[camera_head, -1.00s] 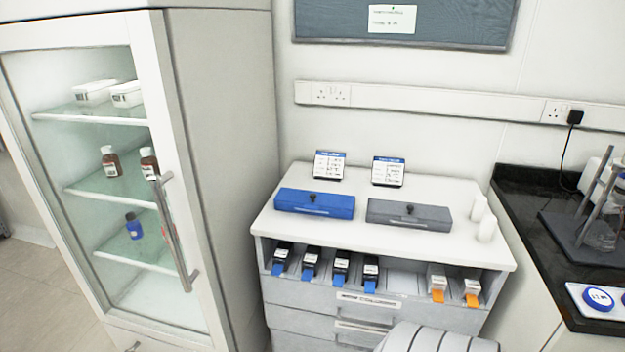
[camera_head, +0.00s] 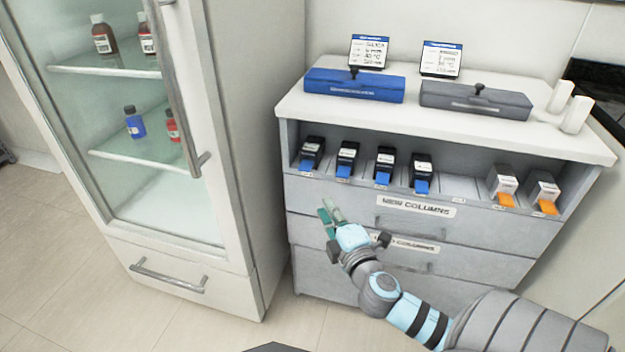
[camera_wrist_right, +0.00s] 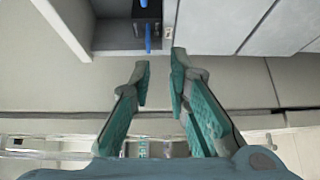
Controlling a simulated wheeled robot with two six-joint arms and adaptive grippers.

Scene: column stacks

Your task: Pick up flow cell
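Several black cartridges with blue tabs (camera_head: 347,158) stand in a row in the open shelf of the grey cabinet. Two white cartridges with orange tabs (camera_head: 504,185) stand further right in the same shelf. I cannot tell from the pictures which of these is the flow cell. My right gripper (camera_head: 329,210) is in front of the cabinet drawers, below the left black cartridges, apart from them. In the right wrist view its fingers (camera_wrist_right: 160,72) are apart and empty. One black cartridge with a blue tab (camera_wrist_right: 148,30) shows beyond the fingertips there. My left gripper is not in view.
The cabinet top (camera_head: 300,106) bears a blue box (camera_head: 350,88), a grey box (camera_head: 470,101), two cards and two white cylinders (camera_head: 575,115). A glass-door fridge (camera_head: 215,110) stands close on the left. The shelf has empty slots between the blue-tabbed and orange-tabbed cartridges.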

